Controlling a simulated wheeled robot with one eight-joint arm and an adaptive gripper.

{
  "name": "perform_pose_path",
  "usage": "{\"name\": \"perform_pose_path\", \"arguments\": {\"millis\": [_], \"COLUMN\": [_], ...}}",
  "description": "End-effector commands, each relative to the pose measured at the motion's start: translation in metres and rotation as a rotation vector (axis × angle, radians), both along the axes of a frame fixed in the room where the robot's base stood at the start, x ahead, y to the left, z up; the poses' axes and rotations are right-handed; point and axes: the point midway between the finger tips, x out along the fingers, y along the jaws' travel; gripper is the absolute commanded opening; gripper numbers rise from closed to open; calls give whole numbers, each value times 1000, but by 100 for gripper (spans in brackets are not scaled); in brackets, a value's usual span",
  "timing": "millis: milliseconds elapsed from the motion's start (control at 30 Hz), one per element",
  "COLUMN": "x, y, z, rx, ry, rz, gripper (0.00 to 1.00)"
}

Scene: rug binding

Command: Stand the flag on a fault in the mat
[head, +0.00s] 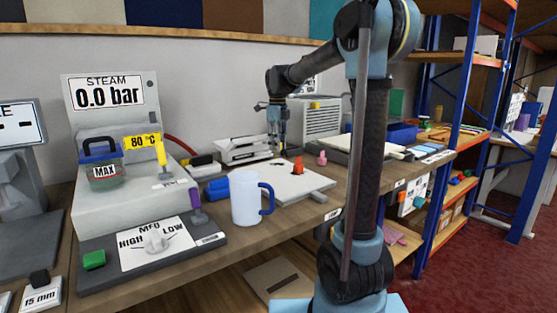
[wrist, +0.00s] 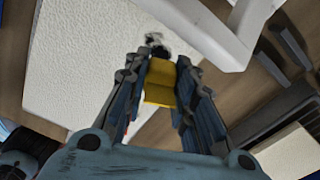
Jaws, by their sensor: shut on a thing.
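The white mat (head: 268,178) lies on the bench in the head view. It fills much of the wrist view (wrist: 85,60) with a pebbled surface. My gripper (wrist: 160,85) is shut on a yellow block-like piece, which I take to be the flag (wrist: 160,78). In the head view my gripper (head: 275,140) hangs over the back of the mat, and the flag cannot be made out there. A dark smudged patch (wrist: 155,40) shows on the mat just beyond the flag. Whether it is a fault or a shadow, and whether the flag touches the mat, I cannot tell.
A white angular frame (wrist: 220,35) stands close beside my gripper; the white device (head: 243,150) is behind the mat. An orange-red piece (head: 298,166) stands on the mat. A white mug (head: 246,198) stands at the mat's front left. The mat's front right is clear.

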Motion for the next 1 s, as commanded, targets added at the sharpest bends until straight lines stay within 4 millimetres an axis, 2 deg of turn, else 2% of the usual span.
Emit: {"name": "perform_pose_path", "arguments": {"millis": [100, 367, 600, 933, 967, 1000], "x": [1, 0, 0, 0, 0, 0], "y": [0, 0, 0, 0, 0, 0], "z": [-14, -30, -57, -60, -60, -60], "rx": [0, 0, 0, 0, 0, 0], "ry": [0, 0, 0, 0, 0, 0], "rz": [0, 0, 0, 0, 0, 0], "gripper": [1, 1, 1, 1, 27, 36]}}
